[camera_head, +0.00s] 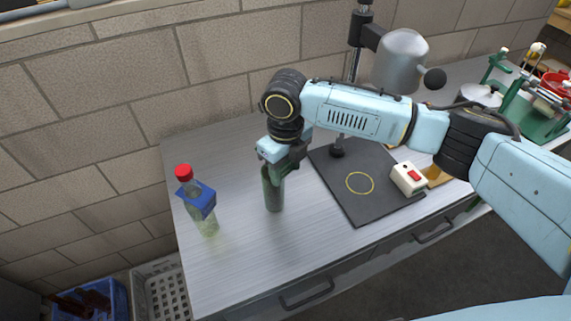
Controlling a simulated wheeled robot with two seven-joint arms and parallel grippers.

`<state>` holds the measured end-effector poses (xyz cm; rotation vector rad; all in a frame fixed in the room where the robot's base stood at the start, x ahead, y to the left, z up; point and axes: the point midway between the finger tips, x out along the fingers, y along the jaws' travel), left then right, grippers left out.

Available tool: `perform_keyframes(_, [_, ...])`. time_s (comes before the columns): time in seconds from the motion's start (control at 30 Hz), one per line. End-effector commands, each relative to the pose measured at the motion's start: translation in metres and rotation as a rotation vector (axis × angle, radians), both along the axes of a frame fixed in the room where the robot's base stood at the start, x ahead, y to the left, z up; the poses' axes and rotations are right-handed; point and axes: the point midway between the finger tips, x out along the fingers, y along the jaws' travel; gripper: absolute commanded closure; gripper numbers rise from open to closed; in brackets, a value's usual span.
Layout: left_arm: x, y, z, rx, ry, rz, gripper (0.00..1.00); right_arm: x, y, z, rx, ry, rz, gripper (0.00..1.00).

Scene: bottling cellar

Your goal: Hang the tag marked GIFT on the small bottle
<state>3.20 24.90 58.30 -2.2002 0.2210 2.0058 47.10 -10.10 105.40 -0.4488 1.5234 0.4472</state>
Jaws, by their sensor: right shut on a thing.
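A small dark green bottle (273,195) stands upright on the metal worktop. My right gripper (283,166) is right at its top, pointing down. It is shut on a dark green piece (291,162) that looks like a tag, at the bottle's upper end. The gripper hides the bottle's mouth, so I cannot tell whether the tag is around the neck or only above it. No GIFT lettering is readable. A taller clear bottle (207,224) with a red cap stands to the left, with a blue tag (197,200) around it. My left gripper is not in view.
A dark mat (362,207) with a yellow ring lies to the right, by a stand with a grey metal head (401,60). A white box with a red switch (408,178) stands at the mat's right edge. The worktop's front is clear. Crates stand on the floor at left.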

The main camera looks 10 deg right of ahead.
Motion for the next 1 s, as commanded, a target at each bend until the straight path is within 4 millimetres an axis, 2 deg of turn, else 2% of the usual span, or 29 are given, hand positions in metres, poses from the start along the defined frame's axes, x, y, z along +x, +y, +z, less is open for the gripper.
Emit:
perform_keyframes(0.87, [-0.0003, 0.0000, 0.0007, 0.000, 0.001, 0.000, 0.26, 0.0001, 0.0006, -0.0092, 0.001, 0.000, 0.000, 0.59])
perform_keyframes(0.9, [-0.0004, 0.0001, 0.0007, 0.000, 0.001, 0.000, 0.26, 0.0001, 0.0006, -0.0092, 0.001, 0.000, 0.000, 0.49])
perform_keyframes(1.0, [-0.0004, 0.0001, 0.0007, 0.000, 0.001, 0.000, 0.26, 0.0001, 0.0006, -0.0092, 0.001, 0.000, 0.000, 0.36])
